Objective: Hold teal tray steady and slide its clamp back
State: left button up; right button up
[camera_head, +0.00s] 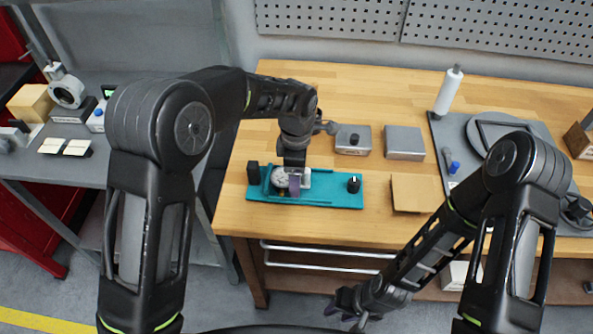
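The teal tray (335,191) lies flat near the front left of the wooden bench. It carries a round white dial gauge (280,178), a light block (305,179) beside it and a black knob (354,184) at its right end. A purplish-grey piece crosses the tray near the gauge; I cannot tell if it is the clamp. My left gripper (294,178) points down over the tray next to the gauge. Its fingertips are largely hidden, so its grip is unclear. My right gripper (346,309) hangs low in front of the bench, apart from the tray, with its fingers spread and empty.
Two grey metal boxes (405,142) stand behind the tray, and a tan cardboard piece (416,193) lies to its right. A white bottle (449,91) stands at the back. A grey mat (447,130) with round parts is on the right. Rails (325,262) run below the bench front.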

pick_arm(q)
jog(key=shift+f, duration=0.45)
dwell(1.0)
jog(key=shift+s+f, duration=0.1)
jog(key=shift+f, duration=0.05)
pick_arm(e)
jog(key=shift+c, duration=0.5)
jog(key=shift+s, duration=0.1)
jog(key=shift+c, duration=0.4)
